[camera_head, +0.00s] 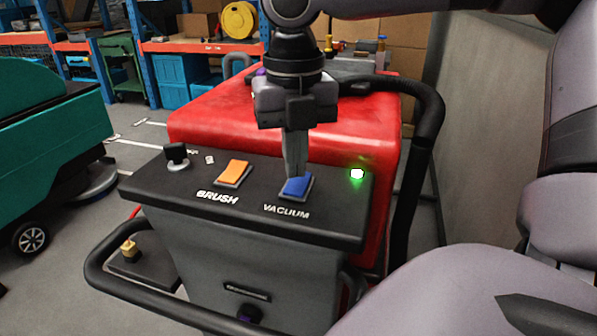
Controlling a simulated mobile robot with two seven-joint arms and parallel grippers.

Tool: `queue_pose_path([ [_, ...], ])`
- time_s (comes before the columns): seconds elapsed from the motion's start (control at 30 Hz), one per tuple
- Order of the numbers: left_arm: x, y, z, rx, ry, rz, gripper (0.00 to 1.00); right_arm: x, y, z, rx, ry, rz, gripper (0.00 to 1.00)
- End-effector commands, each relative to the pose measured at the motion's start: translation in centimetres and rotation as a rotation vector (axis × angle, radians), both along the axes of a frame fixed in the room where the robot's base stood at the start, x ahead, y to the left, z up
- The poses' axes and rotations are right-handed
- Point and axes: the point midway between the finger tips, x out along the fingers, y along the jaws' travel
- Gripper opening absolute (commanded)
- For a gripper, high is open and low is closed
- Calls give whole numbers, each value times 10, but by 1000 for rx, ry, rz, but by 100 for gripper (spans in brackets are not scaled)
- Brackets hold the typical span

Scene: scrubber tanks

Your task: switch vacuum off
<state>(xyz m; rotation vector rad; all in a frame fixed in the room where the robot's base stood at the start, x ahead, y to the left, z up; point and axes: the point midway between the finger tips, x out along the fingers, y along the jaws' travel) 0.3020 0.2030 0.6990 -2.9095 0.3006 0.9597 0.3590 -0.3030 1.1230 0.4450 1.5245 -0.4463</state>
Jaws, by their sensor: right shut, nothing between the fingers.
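The blue vacuum switch (297,188) sits on the dark control panel (185,190) of the red scrubber, above the label VACUUM. My right gripper (295,174) is shut and empty, pointing down with its fingertips at the back edge of the blue switch. They look to be touching it or just above it; I cannot tell which. The fingers hide part of the switch's far side. A green light (357,174) glows at the right of the panel. My left gripper is not in view.
An orange brush switch (233,173) and a black knob (176,156) lie left of the blue switch. A teal machine (50,125) stands at the left, and a grey wall (480,110) at the right.

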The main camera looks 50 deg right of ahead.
Motion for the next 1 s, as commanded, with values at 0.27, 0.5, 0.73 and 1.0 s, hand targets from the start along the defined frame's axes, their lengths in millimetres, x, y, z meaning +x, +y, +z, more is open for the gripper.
queue_pose_path([
  [0.27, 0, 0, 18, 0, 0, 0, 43, 0, 0, 26, -1, -2, -1, 0],
  [0.5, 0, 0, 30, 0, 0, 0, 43, 0, 0, 45, 1, -1, 0, 0],
  [0.73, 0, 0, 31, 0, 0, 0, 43, 0, 0, 47, 0, 0, 0, 0],
  [1.0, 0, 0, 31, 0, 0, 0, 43, 0, 0, 47, 1, -1, 0, 0],
])
